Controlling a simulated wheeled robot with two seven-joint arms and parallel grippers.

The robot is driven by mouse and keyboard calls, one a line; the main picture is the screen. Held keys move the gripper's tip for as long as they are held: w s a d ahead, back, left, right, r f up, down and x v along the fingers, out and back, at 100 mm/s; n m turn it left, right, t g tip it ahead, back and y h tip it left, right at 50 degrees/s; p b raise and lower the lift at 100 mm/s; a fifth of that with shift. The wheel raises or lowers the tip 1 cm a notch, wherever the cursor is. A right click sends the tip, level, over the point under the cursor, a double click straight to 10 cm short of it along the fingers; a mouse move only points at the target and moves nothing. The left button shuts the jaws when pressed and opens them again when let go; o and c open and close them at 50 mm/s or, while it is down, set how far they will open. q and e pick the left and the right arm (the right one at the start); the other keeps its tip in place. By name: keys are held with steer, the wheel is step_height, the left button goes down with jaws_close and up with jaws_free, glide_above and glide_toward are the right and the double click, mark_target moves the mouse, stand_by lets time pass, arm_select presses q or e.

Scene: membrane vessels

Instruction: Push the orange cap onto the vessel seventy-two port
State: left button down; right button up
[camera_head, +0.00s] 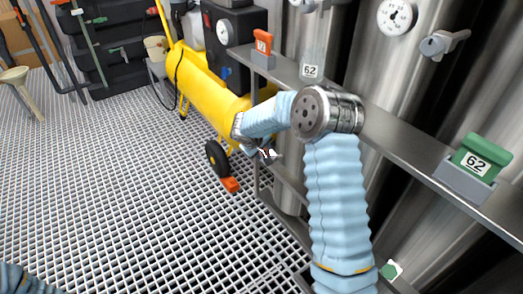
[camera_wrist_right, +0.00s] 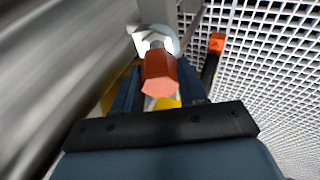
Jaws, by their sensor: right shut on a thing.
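The orange cap (camera_wrist_right: 160,72), a red-orange hexagonal piece, sits between the dark jaws of my right gripper (camera_wrist_right: 160,92), which are shut on it. Just beyond the cap is a pale metal port fitting (camera_wrist_right: 153,38), lined up with it; I cannot tell whether they touch. In the head view my right gripper (camera_head: 266,153) is small, low beside the steel vessels, and the cap is hardly visible there. One vessel (camera_head: 330,40) has a plate reading 62 (camera_head: 311,71); I see no 72. My left gripper is out of view.
A green-capped fitting (camera_head: 390,270) is low right. Open grating (camera_head: 110,190) lies left.

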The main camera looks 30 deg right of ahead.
steer(key=shift+d+f+b, duration=0.3)
steer(key=shift+f+b, duration=0.2)
steer(key=shift+f, duration=0.05)
steer(key=shift+d+f+b, duration=0.3)
steer(key=shift+f+b, duration=0.15)
steer(key=shift+f, duration=0.05)
steer(key=o, duration=1.2)
steer(key=shift+o, duration=0.2)
